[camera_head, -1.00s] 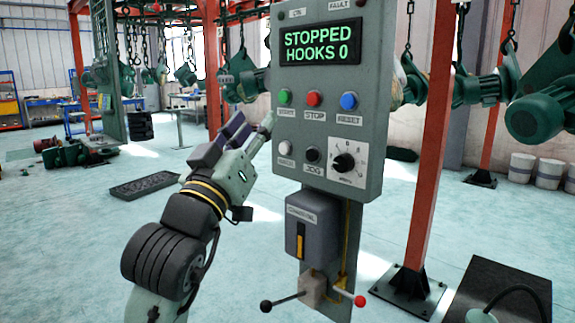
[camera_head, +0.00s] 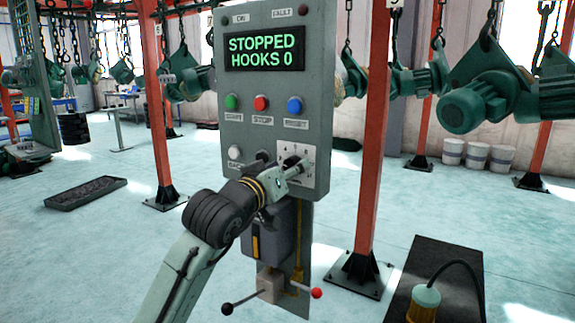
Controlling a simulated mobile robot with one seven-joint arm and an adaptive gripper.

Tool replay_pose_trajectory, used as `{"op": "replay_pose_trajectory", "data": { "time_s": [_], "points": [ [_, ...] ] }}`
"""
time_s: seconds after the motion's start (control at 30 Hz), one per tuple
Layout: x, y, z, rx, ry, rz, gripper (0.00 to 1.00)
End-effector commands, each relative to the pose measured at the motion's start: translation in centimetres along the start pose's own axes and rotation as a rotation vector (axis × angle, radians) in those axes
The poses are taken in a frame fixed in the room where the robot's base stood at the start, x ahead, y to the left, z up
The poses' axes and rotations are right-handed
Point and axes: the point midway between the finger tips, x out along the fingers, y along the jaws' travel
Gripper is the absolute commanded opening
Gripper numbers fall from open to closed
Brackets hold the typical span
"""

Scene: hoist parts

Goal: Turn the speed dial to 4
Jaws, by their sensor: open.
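The speed dial's white scale plate (camera_head: 311,155) sits at the lower right of the grey control panel (camera_head: 325,80). The dial's dark knob is mostly hidden behind my gripper (camera_head: 298,163), so its pointer cannot be read. My gripper is right in front of the dial, with its fingertips at or very near the knob. Whether they touch it I cannot tell. The green screen (camera_head: 265,49) reads "STOPPED HOOKS 0".
Green (camera_head: 231,102), red (camera_head: 261,104) and blue (camera_head: 294,106) buttons sit above the dial. A white button (camera_head: 235,153) is to the left. A lever with a red ball (camera_head: 317,293) is below. A red post (camera_head: 371,130) stands just right of the panel.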

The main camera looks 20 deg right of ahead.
Motion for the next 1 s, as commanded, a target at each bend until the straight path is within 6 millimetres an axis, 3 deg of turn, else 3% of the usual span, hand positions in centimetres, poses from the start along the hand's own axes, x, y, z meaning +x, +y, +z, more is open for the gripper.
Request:
{"op": "replay_pose_trajectory", "data": {
  "time_s": [0.37,1.0],
  "points": [
    [0.49,-0.03,-0.03,0.001,0.002,0.000,0.52],
    [0.46,-0.04,-0.03,0.000,0.002,0.000,0.09]
  ]
}}
